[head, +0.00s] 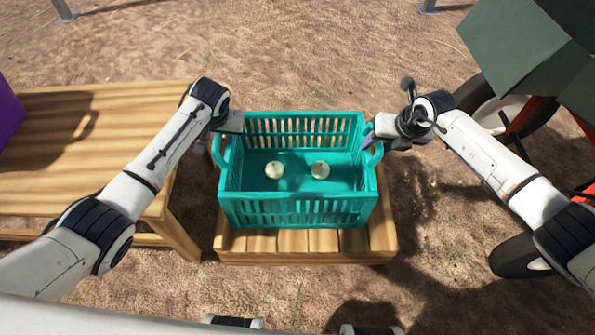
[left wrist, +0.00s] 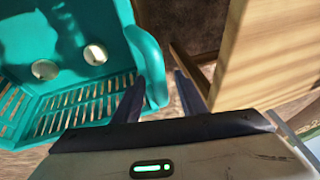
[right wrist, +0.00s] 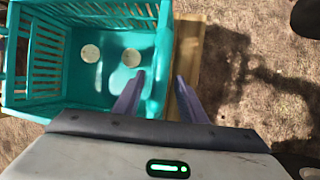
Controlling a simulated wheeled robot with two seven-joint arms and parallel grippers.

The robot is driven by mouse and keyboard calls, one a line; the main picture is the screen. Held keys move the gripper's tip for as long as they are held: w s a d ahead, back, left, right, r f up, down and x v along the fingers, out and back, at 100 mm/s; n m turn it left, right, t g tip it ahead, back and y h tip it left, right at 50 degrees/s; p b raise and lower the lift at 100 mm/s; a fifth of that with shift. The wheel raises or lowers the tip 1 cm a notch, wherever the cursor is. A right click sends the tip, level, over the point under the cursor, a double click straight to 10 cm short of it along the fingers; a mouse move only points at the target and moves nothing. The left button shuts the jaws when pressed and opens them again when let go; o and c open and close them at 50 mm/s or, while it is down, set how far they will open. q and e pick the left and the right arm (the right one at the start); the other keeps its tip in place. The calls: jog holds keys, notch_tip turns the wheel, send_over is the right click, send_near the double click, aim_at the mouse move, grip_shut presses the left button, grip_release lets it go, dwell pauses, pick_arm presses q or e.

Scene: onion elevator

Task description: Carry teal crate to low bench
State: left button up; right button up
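The teal crate (head: 297,210) sits level over the low slatted wooden bench (head: 306,243) in the middle of the head view. It looks rested on the slats, but its underside is hidden. Two pale onions (head: 274,170) (head: 320,169) lie on its floor. My left gripper (head: 217,135) is at the crate's left handle; in the left wrist view its fingers (left wrist: 158,77) are spread, with the teal handle between them. My right gripper (head: 373,140) is at the right handle; in the right wrist view its fingers (right wrist: 160,75) are also spread, astride the handle.
A higher wooden table (head: 90,150) stands close on the left, with a purple object (head: 8,112) at its far left edge. A red vehicle with dark wheels (head: 500,115) and a grey-green box-like part (head: 530,45) is at the right. Bare dry ground lies behind the crate.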

pick_arm(q)
jog(key=shift+c, duration=0.4)
pick_arm(e)
jog(key=shift+c, duration=0.4)
pick_arm(q)
grip_shut()
pick_arm(e)
grip_shut()
pick_arm(q)
jog(key=shift+w+r, duration=0.1)
jog(key=shift+r, duration=0.1)
pick_arm(e)
jog(key=shift+w+r, duration=0.1)
jog(key=shift+r, duration=0.15)
